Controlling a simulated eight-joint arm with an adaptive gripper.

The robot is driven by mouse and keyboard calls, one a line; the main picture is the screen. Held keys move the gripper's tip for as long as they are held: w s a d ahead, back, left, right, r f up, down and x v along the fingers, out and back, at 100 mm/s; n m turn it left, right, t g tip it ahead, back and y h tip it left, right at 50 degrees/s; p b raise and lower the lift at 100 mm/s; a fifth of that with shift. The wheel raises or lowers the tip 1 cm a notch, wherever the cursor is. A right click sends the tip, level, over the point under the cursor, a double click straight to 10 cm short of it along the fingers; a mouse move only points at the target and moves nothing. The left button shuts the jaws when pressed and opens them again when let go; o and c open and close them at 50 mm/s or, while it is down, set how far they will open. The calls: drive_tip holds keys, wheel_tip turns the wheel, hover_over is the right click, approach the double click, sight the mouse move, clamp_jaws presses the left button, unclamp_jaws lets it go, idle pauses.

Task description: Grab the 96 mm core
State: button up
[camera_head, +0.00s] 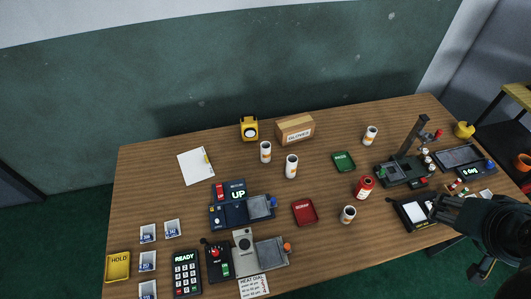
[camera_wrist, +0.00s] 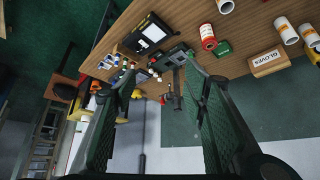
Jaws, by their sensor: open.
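Several white cylinders with orange bands, which look like cores, stand on the wooden table. In the head view they are one at back left (camera_head: 265,152), one beside it (camera_head: 291,167), one at back right (camera_head: 370,135) and one nearer the front (camera_head: 348,214). A red cylinder (camera_head: 364,187) stands among them. I cannot read any size, so I cannot tell which is the 96 mm core. My gripper (camera_head: 440,208) is at the table's right side, apart from the cylinders. In the wrist view my gripper (camera_wrist: 158,82) is open and its jaws are empty.
A green tray (camera_head: 344,162), red tray (camera_head: 303,212) and yellow HOLD tray (camera_head: 118,266) lie on the table. A GLOVES box (camera_head: 295,130) stands at the back. A dark stand with a post (camera_head: 405,165) and a black-framed device (camera_head: 412,212) are near my gripper.

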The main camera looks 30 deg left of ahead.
drive_tip(key=shift+w+a, duration=0.1)
drive_tip(key=w+a+f+n+g, duration=0.1)
drive_tip(key=w+a+n, duration=0.2)
drive_tip(key=w+a, duration=0.45)
drive_tip(key=w+a+f+n+g+y, duration=0.15)
drive_tip(key=w+a, duration=0.25)
drive_tip(key=a, duration=0.7)
drive_tip(key=w+a+n+g, duration=0.2)
drive_tip(key=w+a+n, duration=0.3)
drive_tip(key=a, duration=0.5)
drive_tip(key=n+g+h, duration=0.2)
drive_tip(key=n+g, duration=0.1)
drive_tip(key=n, duration=0.2)
hover_over(266, 152)
drive_tip(key=w+a, duration=0.2)
wheel_tip(266, 152, down, 20)
drive_tip(key=shift+s+d+f+y+p, duration=0.1)
drive_tip(key=shift+s+d+y+p, duration=0.1)
drive_tip(key=shift+y+p, duration=0.1)
drive_tip(key=shift+f, duration=0.15)
drive_tip(key=shift+f, duration=1.15)
